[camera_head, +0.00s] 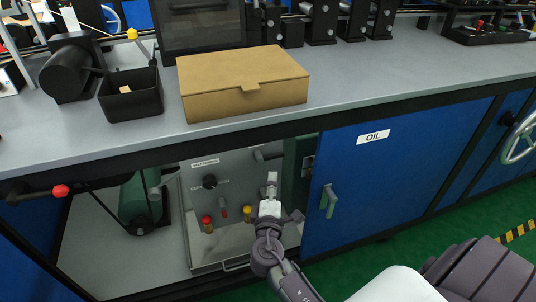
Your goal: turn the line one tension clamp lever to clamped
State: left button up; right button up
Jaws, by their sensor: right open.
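My right gripper (272,194) is open and empty in front of the open bay under the bench. In the bay, a grey panel (233,170) carries a label too small to read. A black round knob (210,182) and a small red-tipped lever (223,211) are on it, left of my gripper and apart from it. A lever with a yellow knob (132,34) stands by the black motor on the bench. A lever with a red knob (60,190) sticks out at the bench's front left. I cannot tell which is the line one tension clamp lever. My left gripper is not in view.
A cardboard box (240,85) and a black bin (131,95) stand on the grey bench top (400,75). A blue door marked OIL (385,190) closes the bay's right side. A green cylinder (140,198) stands inside at left. Green floor lies at lower right.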

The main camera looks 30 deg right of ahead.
aim_at(274, 158)
jog(key=x, duration=1.1)
jog(key=shift+b, duration=0.4)
jog(key=shift+w+d, duration=0.25)
jog(key=shift+w, duration=0.1)
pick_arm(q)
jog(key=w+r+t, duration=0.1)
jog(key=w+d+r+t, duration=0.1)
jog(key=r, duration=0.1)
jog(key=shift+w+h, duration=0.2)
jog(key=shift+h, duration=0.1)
pick_arm(e)
grip_shut()
